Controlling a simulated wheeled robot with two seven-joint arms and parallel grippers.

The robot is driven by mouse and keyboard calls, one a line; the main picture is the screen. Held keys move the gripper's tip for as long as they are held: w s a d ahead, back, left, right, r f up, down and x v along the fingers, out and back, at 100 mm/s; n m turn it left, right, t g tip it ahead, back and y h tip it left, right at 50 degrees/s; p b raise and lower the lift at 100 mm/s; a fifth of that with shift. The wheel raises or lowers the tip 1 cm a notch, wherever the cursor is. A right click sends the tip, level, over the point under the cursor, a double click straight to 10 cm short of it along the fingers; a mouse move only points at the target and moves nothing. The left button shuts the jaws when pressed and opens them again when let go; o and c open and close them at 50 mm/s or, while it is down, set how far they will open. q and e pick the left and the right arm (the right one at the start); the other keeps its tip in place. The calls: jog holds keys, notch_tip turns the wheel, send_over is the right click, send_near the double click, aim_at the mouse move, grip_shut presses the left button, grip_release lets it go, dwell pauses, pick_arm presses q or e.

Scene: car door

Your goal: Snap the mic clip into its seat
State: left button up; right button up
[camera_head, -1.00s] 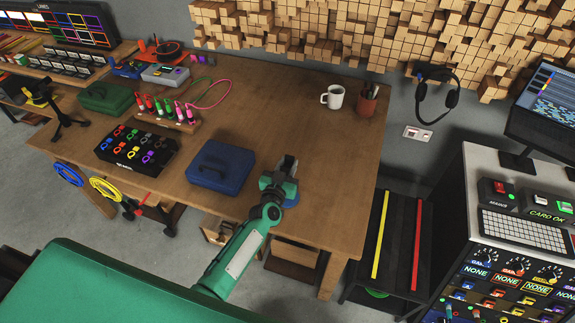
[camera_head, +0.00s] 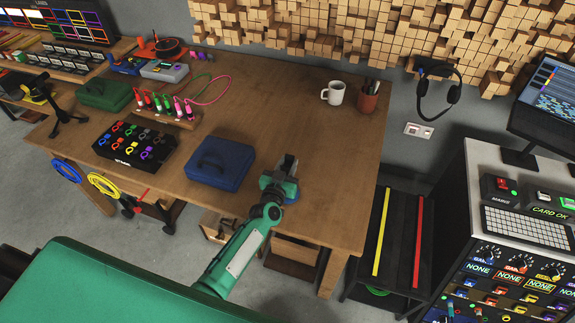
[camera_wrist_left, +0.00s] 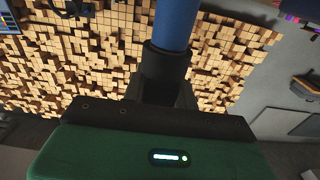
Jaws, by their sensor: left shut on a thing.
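My left gripper (camera_head: 284,178) is over the front right part of the wooden table (camera_head: 300,130). In the left wrist view it is shut on a blue cylindrical thing (camera_wrist_left: 175,25) with a black collar. I cannot tell whether this is the mic clip or something that bears it. A black case (camera_head: 133,145) at the table's left holds several coloured ring-like pieces, perhaps clips. I cannot make out the seat. My right gripper is not in view.
A blue case (camera_head: 220,164) sits left of my gripper. A rack of coloured microphones (camera_head: 168,106), a green case (camera_head: 105,94), a white mug (camera_head: 333,93) and a pen cup (camera_head: 368,97) stand farther back. The table's middle is clear.

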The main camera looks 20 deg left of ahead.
pick_arm(q)
jog(key=o, duration=1)
jog(key=shift+f, duration=0.2)
jog(key=s+b, duration=0.1)
jog(key=s, duration=0.6)
jog(key=s+b, duration=0.1)
jog(key=s, duration=0.5)
jog(key=shift+s+a, duration=0.2)
jog(key=shift+s, duration=0.2)
